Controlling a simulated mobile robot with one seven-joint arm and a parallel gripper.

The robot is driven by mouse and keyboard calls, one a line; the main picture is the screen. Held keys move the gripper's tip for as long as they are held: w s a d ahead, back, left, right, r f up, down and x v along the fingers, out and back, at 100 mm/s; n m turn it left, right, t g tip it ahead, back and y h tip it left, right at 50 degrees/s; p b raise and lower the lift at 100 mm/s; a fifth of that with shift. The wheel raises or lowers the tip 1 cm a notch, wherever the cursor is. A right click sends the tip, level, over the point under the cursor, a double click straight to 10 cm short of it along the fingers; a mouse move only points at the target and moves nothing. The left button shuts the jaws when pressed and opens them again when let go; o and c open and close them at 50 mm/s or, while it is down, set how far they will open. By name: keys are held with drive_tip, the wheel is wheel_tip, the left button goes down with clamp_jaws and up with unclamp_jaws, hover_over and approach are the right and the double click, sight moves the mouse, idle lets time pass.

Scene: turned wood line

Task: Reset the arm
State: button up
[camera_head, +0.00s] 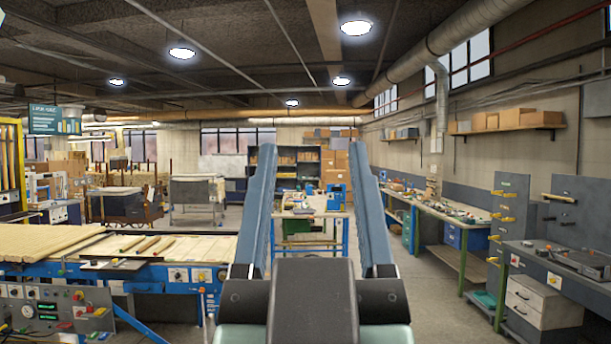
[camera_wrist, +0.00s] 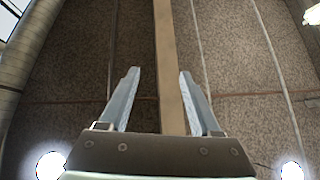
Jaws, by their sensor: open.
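My gripper (camera_head: 312,147) stands large in the middle of the head view, close to the camera. Its two long blue-grey fingers point upward and are wide apart, with nothing held between them. Its dark base fills the bottom centre and hides part of the floor and room behind. In the wrist view my gripper (camera_wrist: 158,71) is also open and empty, with the ceiling behind its fingers. No other object touches the fingers in either view.
A blue-framed bench (camera_head: 150,273) with wood pieces stands at left, a control panel (camera_head: 55,308) in front of it. Workbenches with tools line the right wall, including a near bench (camera_head: 545,262). A small table (camera_head: 310,213) stands straight ahead. Floor (camera_head: 440,290) shows clear right of centre.

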drive_tip(key=shift+s+a+r+t, duration=0.25)
drive_tip(key=shift+s+r+t, duration=0.35)
drive_tip(key=shift+s+r, duration=0.55)
wheel_tip(320, 180, down, 6)
drive_tip(key=b, duration=0.5)
drive_tip(key=shift+b, duration=0.35)
drive_tip(key=shift+w+a+r, duration=0.1)
drive_tip(key=shift+r, duration=0.15)
drive_tip(key=shift+c, duration=1.1)
